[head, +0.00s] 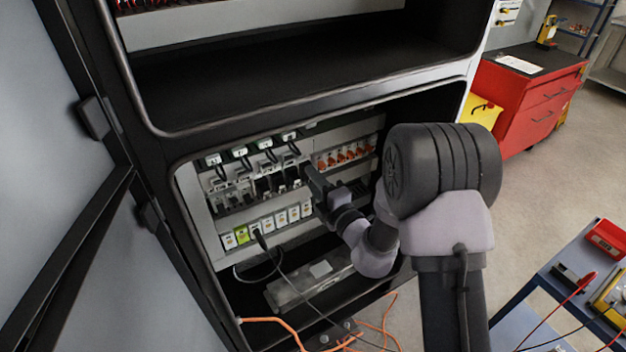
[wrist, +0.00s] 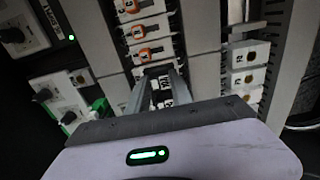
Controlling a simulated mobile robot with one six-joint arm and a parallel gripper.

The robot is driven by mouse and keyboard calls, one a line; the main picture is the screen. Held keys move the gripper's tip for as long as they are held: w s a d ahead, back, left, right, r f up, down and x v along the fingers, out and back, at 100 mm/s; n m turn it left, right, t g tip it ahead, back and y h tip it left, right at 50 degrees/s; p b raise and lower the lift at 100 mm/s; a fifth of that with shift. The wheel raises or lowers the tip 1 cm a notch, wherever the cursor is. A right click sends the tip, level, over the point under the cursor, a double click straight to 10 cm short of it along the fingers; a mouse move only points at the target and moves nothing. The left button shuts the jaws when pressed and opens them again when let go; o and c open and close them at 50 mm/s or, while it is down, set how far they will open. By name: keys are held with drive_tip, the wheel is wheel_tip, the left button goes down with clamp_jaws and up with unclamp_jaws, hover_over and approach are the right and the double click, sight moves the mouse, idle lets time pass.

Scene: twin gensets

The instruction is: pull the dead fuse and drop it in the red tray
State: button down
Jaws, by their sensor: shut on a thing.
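My gripper (head: 309,178) reaches into the lower bay of the open cabinet, at the row of fuse holders. In the wrist view its two fingers (wrist: 158,76) are closed on a small fuse, which is mostly hidden between them. I cannot tell whether it is still seated in its holder. Several fuses with orange marks (wrist: 145,30) sit in line beyond the fingertips; they also show right of my gripper in the head view (head: 345,155). A red tray (head: 607,237) rests on the blue cart at the right.
White modules (head: 268,224) and a black cable lie below the fuse row. Orange cables (head: 385,318) hang at the cabinet's bottom. A yellow meter (head: 612,297) with leads shares the cart (head: 546,273). A red tool chest (head: 525,95) stands behind. The cabinet door (head: 45,150) bounds the left.

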drive_tip(key=shift+s, duration=0.1)
drive_tip(key=b+v, duration=0.1)
drive_tip(key=v, duration=0.6)
idle(0.6)
drive_tip(key=shift+d, duration=0.1)
